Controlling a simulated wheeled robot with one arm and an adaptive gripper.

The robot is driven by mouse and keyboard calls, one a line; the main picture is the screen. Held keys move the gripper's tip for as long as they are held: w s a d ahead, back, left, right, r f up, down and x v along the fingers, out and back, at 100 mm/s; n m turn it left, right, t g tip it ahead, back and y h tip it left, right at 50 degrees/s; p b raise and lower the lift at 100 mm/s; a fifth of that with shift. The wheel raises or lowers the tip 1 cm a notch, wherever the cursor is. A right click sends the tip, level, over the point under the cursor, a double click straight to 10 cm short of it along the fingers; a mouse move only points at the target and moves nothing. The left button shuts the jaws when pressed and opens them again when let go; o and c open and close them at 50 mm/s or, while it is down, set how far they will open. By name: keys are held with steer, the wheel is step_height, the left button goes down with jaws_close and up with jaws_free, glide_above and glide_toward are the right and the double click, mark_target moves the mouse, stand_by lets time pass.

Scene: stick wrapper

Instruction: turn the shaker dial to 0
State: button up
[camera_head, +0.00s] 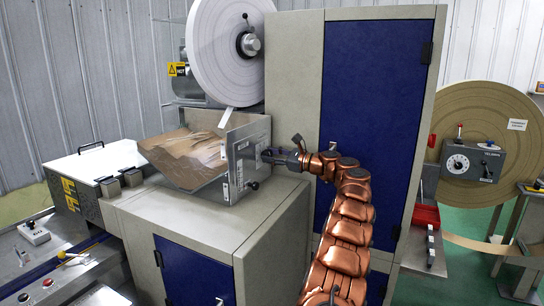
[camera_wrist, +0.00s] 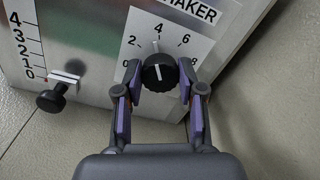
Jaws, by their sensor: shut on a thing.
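The shaker dial (camera_wrist: 160,73) is a round black knob with a white mark, on a white scale plate (camera_wrist: 185,25) partly lettered "HAKER". The scale shows 0, 2, 4, 6 and 8, and the mark appears to point up, near 4. My gripper (camera_wrist: 160,82) has one finger on each side of the knob, shut on it. In the head view my gripper (camera_head: 272,157) reaches from the right to the side of the metal hopper (camera_head: 237,175); the dial is hard to make out there.
A black knob on a slider (camera_wrist: 52,98) with a scale from 0 upward sits left of the dial. A white paper roll (camera_head: 215,50) is above the hopper. A blue cabinet door (camera_head: 370,90) stands behind my arm. Another dial box (camera_head: 470,162) is far right.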

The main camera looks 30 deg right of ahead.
steer(key=shift+f+n+b, duration=0.15)
steer(key=shift+n+b, duration=0.85)
steer(key=shift+n, duration=2.95)
steer(key=shift+f+n+b, duration=0.1)
steer(key=shift+n+b, duration=0.9)
steer(key=shift+n, duration=2.95)
steer(key=o, duration=1.1)
steer(key=shift+o, duration=0.2)
